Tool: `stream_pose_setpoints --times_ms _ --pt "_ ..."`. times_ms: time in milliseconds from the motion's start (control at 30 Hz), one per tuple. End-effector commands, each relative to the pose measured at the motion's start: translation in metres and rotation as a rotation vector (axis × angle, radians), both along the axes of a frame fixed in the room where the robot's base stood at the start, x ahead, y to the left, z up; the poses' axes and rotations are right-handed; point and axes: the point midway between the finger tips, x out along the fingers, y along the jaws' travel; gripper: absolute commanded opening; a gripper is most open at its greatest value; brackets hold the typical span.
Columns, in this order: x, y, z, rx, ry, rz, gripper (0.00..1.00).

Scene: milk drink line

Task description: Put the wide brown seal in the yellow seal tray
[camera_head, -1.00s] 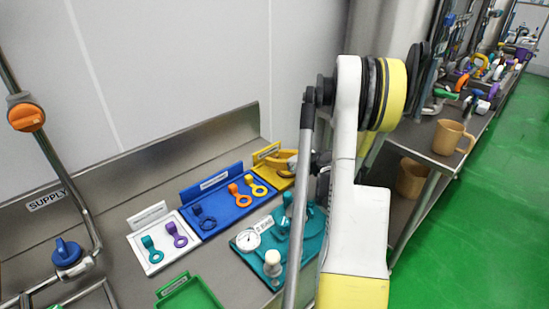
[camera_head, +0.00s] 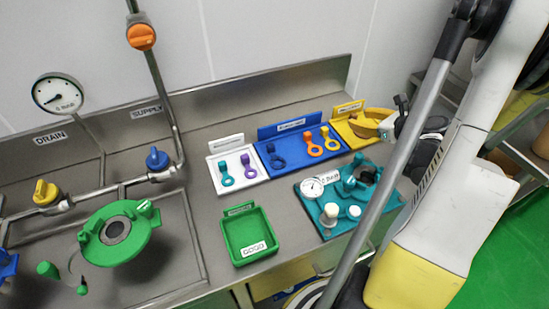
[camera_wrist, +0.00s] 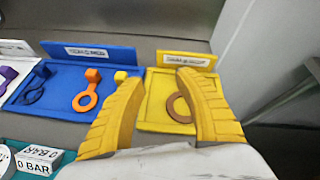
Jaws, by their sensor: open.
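The wide brown seal (camera_wrist: 180,107) is a flat ring lying in the yellow seal tray (camera_wrist: 154,112) in the wrist view, close to my right-hand finger. My gripper (camera_wrist: 158,78) is open, with its two yellow fingers spread above the tray on either side of the seal. Whether a finger touches the seal cannot be told. In the head view my gripper (camera_head: 372,124) is over the yellow tray (camera_head: 346,108) at the far right of the tray row; the seal cannot be made out there.
The blue tray (camera_head: 270,162) with orange, yellow and dark blue seals stands left of the yellow tray. A white tray (camera_head: 234,185), green tray (camera_head: 230,228) and teal valve plate with gauge (camera_head: 325,228) are near. Bare steel counter lies left of the white tray.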

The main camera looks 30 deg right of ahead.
Motion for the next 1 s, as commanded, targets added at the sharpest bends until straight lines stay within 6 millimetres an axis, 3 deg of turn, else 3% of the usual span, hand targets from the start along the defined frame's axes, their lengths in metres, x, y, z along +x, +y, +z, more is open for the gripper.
stream_pose_setpoints --times_ms 33,100,267,467,600,800,1000 --pt "0.014 0.029 0.011 -0.086 0.039 0.087 0.4" --pt "0.027 0.066 0.022 -0.234 0.096 0.219 0.4" --pt "0.038 0.151 0.046 -0.583 0.195 0.54 0.4" --pt "0.02 0.248 0.068 -1.038 0.253 0.962 0.4" --pt "-0.007 0.305 0.08 -1.367 0.252 1.262 0.4" --pt "-0.054 0.36 0.089 -1.829 0.195 1.653 0.4" --pt "-0.083 0.381 0.091 -2.131 0.136 1.88 0.4"
